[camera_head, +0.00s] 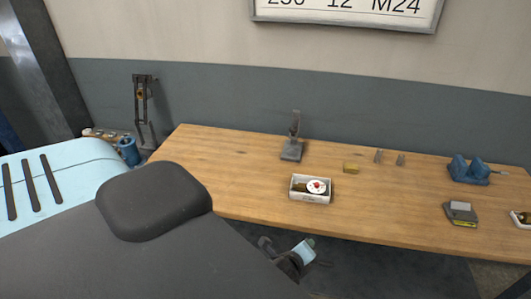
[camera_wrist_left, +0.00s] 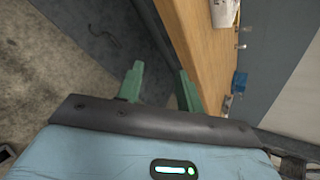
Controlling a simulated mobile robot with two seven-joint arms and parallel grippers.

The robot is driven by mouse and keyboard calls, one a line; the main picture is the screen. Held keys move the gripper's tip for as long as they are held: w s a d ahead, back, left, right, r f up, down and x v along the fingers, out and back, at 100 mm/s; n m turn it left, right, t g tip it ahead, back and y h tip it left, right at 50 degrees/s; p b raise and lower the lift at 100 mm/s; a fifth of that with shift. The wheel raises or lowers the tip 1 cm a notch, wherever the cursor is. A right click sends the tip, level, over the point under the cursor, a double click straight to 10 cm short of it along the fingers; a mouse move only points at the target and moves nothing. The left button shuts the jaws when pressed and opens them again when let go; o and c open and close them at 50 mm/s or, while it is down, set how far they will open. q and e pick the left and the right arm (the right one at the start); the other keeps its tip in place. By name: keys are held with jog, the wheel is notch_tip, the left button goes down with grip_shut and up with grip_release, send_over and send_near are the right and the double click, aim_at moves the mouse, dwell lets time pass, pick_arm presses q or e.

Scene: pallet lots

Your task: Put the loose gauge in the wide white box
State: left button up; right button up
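A small white box (camera_head: 311,198) stands on the wooden table near its front edge. A round white dial with a red centre (camera_head: 317,187) lies in it, beside a brownish item. Another white box (camera_head: 518,222) is cut off at the right edge, with something brown in it. I cannot tell which is the wide box, and I make out no gauge lying loose. My left gripper (camera_wrist_left: 160,85) is open and empty, its green fingers apart near the table's edge. In the head view my left arm crosses the lower left. My right gripper is not in view.
The wooden table (camera_head: 240,180) also bears a grey stand (camera_head: 292,150), a small yellow block (camera_head: 351,167), two small upright pieces (camera_head: 378,156), a blue holder (camera_head: 468,170) and a grey-yellow device (camera_head: 461,212). The table's left part is clear. A wall stands behind.

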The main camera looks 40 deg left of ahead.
pick_arm(q)
jog(key=s+d+f+n+h, duration=0.2)
jog(key=s+f+n, duration=0.1)
jog(key=s+n, duration=0.6)
jog(key=s+d+f+n+g+h, duration=0.1)
jog(key=s+f+n, duration=0.3)
jog(key=s+n, duration=0.5)
jog(key=shift+s+d+n+h, duration=0.4)
jog(key=shift+s+d+h, duration=0.35)
jog(key=shift+s, duration=0.65)
